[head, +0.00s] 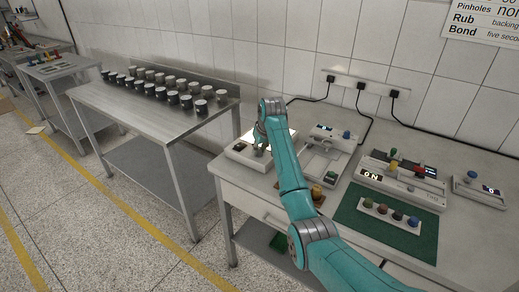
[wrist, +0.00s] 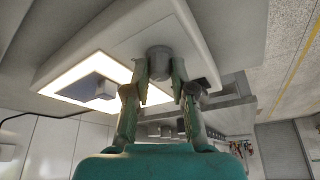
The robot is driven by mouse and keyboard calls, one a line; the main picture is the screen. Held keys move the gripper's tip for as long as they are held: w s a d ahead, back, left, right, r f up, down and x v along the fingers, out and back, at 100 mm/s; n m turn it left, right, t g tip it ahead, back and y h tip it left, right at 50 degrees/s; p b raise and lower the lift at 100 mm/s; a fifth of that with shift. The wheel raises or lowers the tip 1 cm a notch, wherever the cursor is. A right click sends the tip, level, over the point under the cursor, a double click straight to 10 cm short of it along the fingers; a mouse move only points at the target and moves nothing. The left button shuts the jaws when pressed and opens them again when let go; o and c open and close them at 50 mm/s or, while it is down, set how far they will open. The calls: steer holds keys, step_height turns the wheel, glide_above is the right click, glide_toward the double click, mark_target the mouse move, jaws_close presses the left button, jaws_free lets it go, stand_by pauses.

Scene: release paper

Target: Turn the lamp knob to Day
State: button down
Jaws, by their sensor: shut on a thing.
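The lamp is a pale box (head: 240,156) with a bright lit panel, at the left end of the workbench, partly hidden behind my arm. In the wrist view the lamp box (wrist: 215,55) fills the upper middle, with its glowing panel (wrist: 75,72). A grey round knob (wrist: 158,60) sits on its face beside the panel. My gripper (wrist: 160,78) has its two fingers on either side of the knob, shut on it. In the head view my gripper (head: 262,146) is at the lamp, and the knob is hidden. No position label beside the knob is readable.
To the right on the bench (head: 455,240) stand a small device with a blue knob (head: 347,134), a box reading "ON" (head: 405,185), and a green mat (head: 375,228) with a row of coloured knobs. A metal table (head: 130,110) with dark cups stands left.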

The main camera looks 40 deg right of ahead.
steer(key=n+y, duration=0.1)
steer(key=n, duration=0.2)
steer(key=n+y, duration=0.1)
steer(key=n, duration=0.3)
steer(key=shift+d+g+y, duration=0.2)
steer(key=shift+g+y, duration=0.1)
steer(key=shift+y, duration=0.1)
steer(key=n+g+y, duration=0.1)
steer(key=n, duration=0.3)
steer(key=shift+w+n, duration=0.1)
steer(key=shift+n, duration=0.2)
steer(key=shift+n+g+y, duration=0.5)
steer(key=shift+n+y, duration=0.1)
steer(key=shift+n, duration=1)
steer(key=c, duration=1)
jaws_free()
steer(key=v, duration=1.2)
